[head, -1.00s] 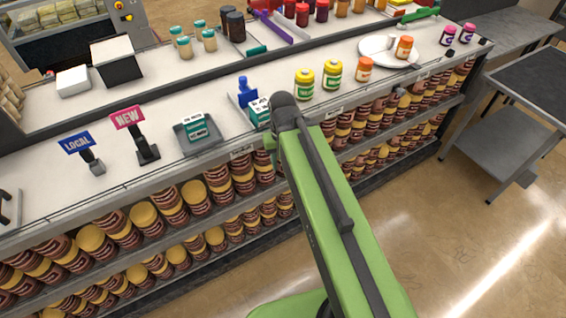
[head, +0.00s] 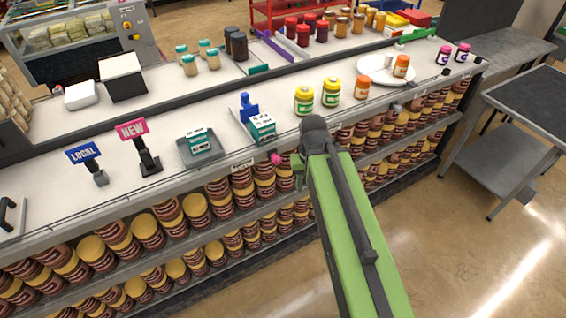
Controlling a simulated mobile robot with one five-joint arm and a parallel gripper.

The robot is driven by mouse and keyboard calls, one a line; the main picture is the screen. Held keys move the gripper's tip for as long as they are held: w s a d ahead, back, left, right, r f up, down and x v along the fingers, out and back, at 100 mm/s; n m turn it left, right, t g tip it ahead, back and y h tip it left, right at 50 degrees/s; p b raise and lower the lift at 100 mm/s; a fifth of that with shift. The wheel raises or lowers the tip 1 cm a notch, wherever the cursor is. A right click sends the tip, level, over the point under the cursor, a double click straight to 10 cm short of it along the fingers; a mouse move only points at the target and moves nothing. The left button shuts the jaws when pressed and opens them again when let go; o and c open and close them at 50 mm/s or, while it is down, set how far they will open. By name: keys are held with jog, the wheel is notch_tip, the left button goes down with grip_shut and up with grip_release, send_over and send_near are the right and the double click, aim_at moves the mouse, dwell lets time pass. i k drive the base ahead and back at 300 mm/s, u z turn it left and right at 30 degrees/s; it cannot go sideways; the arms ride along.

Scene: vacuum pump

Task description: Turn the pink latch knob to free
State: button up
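A small pink knob (head: 275,158) shows at the front edge of the white counter, just left of my green arm. It sits below a white and teal box (head: 262,127) on a grey tray. A blue pump-like piece (head: 248,106) stands behind that box. I cannot tell how the knob is turned. My arm reaches up from the bottom right, and its dark joint is to the right of the knob.
A second grey tray with a teal box (head: 199,142), a NEW sign (head: 133,130) and a LOCAL sign (head: 83,153) stand to the left. Yellow jars (head: 304,101) and a white plate (head: 386,70) are to the right.

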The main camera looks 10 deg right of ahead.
aim_at(277, 160)
jog(key=u, duration=0.1)
jog(key=i, duration=0.35)
jog(key=u, duration=0.1)
jog(key=k, duration=1.1)
jog(key=u, duration=2.8)
jog(key=k, duration=0.5)
jog(key=z, duration=0.4)
jog(key=i, duration=0.45)
jog(key=u, duration=0.15)
